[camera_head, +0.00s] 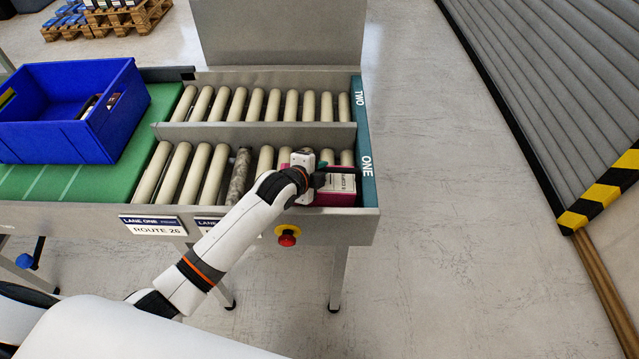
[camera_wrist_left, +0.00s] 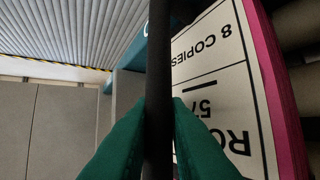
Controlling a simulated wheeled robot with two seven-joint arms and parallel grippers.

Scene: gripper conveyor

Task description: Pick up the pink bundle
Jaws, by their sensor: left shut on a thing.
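The pink bundle (camera_head: 336,199) is at the right end of lane one, by the end stop marked ONE. It has a white top label and a dark strap. In the left wrist view the bundle (camera_wrist_left: 272,80) shows its pink edge and label, with "8 COPIES" readable. My left gripper (camera_head: 320,172) reaches over the bundle's left part. In the left wrist view its green fingertips (camera_wrist_left: 160,110) are shut on the dark strap (camera_wrist_left: 159,60), which runs between them. I cannot tell whether the bundle is clear of the rollers. My right gripper is not in view.
Cream rollers (camera_head: 180,172) and one dark, worn roller (camera_head: 238,176) lie left of the bundle. A low metal divider (camera_head: 255,134) separates lane two. A blue crate (camera_head: 60,140) stands on the green belt (camera_head: 140,140). A red stop button (camera_head: 287,238) is on the front.

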